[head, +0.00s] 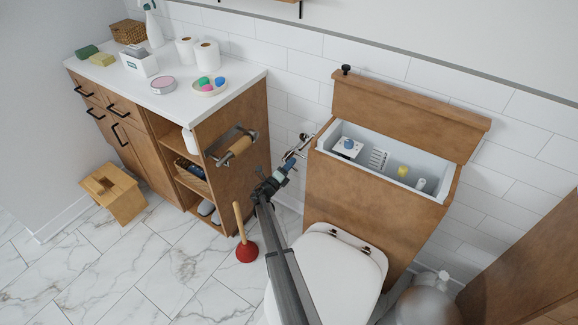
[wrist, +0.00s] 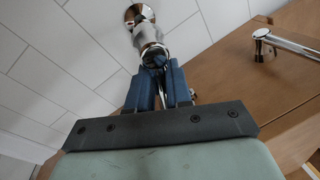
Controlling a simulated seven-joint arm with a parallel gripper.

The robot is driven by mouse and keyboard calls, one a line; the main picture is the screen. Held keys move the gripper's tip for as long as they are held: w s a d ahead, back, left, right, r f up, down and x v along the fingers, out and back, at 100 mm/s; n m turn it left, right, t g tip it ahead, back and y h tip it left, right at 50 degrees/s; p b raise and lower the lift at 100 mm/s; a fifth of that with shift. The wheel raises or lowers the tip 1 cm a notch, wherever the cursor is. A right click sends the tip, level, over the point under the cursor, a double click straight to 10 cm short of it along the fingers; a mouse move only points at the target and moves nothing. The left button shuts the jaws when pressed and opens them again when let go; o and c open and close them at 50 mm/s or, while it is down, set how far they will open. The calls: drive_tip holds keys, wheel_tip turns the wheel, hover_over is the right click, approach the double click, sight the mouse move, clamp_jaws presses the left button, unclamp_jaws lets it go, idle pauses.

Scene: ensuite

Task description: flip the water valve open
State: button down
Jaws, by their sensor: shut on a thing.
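The chrome water valve (wrist: 148,32) sticks out from the white tiled wall in the wrist view. In the head view it shows as a small chrome fitting (head: 297,151) between the wooden cabinet and the toilet. My gripper (wrist: 157,78) has its blue fingers shut on the near end of the valve, at its handle. The fingers hide most of the handle, so I cannot tell its exact angle. In the head view my gripper (head: 286,167) is at the valve, beside the toilet tank casing.
The wooden toilet casing (head: 370,210) is close on the right, with its tank open. A chrome lever (wrist: 285,45) projects near my gripper. The cabinet (head: 235,150) with a paper holder (head: 232,147) is on the left. A plunger (head: 246,250) stands on the floor.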

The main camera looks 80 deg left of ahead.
drive_tip(key=n, duration=0.2)
drive_tip(key=r+n+g+y, duration=0.1)
drive_tip(key=n, duration=0.2)
drive_tip(key=shift+w+d+n, duration=0.1)
drive_tip(key=shift+d+n, duration=0.05)
drive_tip(key=shift+n, duration=0.15)
drive_tip(key=shift+r, duration=0.1)
drive_tip(key=c, duration=1.2)
unclamp_jaws()
drive_tip(key=v, duration=1.3)
drive_tip(key=shift+d+f, duration=0.25)
drive_tip(key=shift+d, duration=0.05)
